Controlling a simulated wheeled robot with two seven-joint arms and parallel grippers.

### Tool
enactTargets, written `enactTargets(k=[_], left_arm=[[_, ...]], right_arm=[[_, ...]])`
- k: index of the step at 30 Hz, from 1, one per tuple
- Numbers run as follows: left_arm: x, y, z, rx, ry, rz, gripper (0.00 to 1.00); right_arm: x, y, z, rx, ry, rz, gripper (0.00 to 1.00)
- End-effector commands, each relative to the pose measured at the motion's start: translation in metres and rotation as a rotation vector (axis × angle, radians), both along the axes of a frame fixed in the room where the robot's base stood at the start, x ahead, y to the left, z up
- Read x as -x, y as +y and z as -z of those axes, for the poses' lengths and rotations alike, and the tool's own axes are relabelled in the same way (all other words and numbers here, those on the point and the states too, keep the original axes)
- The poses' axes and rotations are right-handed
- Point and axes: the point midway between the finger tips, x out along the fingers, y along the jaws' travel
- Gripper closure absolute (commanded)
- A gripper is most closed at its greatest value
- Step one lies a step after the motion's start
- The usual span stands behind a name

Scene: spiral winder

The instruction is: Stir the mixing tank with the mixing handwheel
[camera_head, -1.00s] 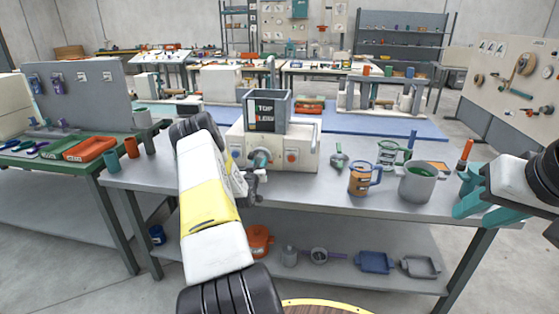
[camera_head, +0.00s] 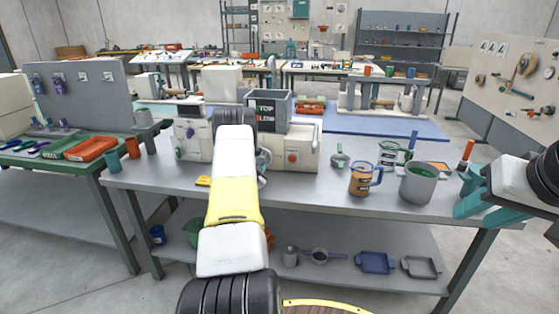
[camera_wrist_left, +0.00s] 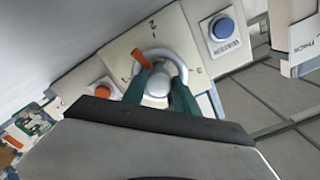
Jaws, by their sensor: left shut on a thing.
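The mixing tank (camera_head: 285,112) is a grey open-topped box with a label on its front. It sits on a white machine base (camera_head: 305,150) on the bench. The mixing handwheel (camera_wrist_left: 180,66) is a pale ring with a grey hub and an orange handle (camera_wrist_left: 142,58). My left gripper (camera_wrist_left: 157,92) has its teal fingers on either side of the hub and is shut on it. In the head view my left arm hides most of the wheel and the gripper. My right gripper (camera_head: 470,193) is open and empty, right of the grey pot.
The base carries a blue button (camera_wrist_left: 222,27) and an orange-red button (camera_head: 292,158). A second white machine (camera_head: 192,140) stands to the left.

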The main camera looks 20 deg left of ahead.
Motion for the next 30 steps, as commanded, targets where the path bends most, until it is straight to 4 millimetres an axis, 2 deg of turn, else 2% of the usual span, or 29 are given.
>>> enactTargets(k=[15, 30], left_arm=[[0.0006, 0.0007, -0.0004, -0.41, 0.101, 0.001, 1.0], [0.0012, 0.0015, -0.0007, -0.549, 0.135, 0.0, 1.0]], right_arm=[[0.0, 0.0, 0.0, 0.0, 0.0, 0.0, 0.64], [0.0, 0.0, 0.0, 0.0, 0.0, 0.0, 0.64]])
